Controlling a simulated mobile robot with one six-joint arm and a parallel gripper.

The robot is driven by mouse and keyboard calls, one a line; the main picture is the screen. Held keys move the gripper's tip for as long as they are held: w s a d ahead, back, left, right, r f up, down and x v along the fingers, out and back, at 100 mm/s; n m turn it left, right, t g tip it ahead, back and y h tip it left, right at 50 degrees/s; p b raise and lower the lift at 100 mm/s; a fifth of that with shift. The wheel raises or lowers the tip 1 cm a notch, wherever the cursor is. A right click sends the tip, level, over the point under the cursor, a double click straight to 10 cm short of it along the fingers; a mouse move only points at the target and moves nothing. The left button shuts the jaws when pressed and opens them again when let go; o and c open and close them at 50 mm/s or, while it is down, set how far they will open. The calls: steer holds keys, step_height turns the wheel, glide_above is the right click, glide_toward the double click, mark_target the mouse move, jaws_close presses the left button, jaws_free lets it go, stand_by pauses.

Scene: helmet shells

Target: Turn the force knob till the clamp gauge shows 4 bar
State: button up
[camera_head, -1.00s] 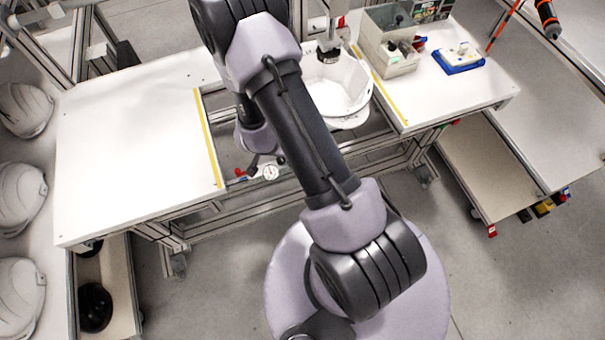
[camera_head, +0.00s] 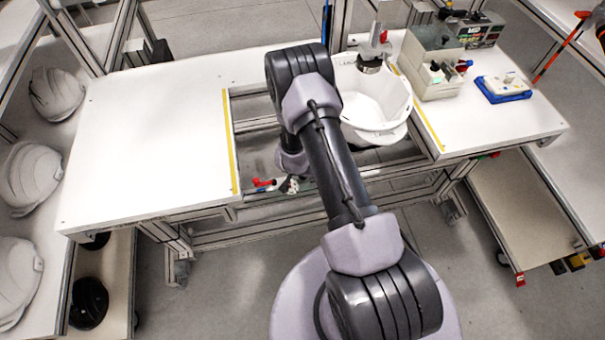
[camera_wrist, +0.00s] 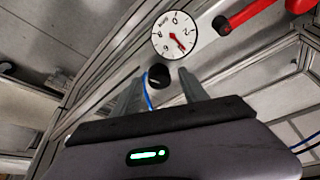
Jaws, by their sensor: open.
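The clamp gauge (camera_wrist: 174,36) is a round white dial with a red needle in the wrist view. The needle points to the dial's lower right, past the 2; the exact reading is too small to tell. The black force knob (camera_wrist: 158,76) sits just below the gauge. My gripper (camera_wrist: 161,78) is open, with one finger on each side of the knob in the picture; whether they touch it I cannot tell. In the head view the gauge (camera_head: 290,185) shows small and partly covered beside my arm; the knob cannot be made out there.
A red lever (camera_wrist: 250,12) lies close to the right of the gauge; it also shows in the head view (camera_head: 263,183). A white helmet shell (camera_head: 380,105) stands in the fixture behind my arm. The left table top (camera_head: 150,140) is clear.

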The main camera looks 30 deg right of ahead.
jaws_close()
steer(key=shift+a+r+m+p, duration=0.1)
steer(key=shift+r+m+p, duration=0.4)
steer(key=shift+p, duration=0.65)
steer(key=shift+f+m+g+p, duration=0.2)
steer(key=shift+m+g+p, duration=0.2)
steer(key=shift+m+p, duration=0.2)
steer(key=shift+f+m+h, duration=0.3)
steer(key=shift+m, duration=0.2)
jaws_free()
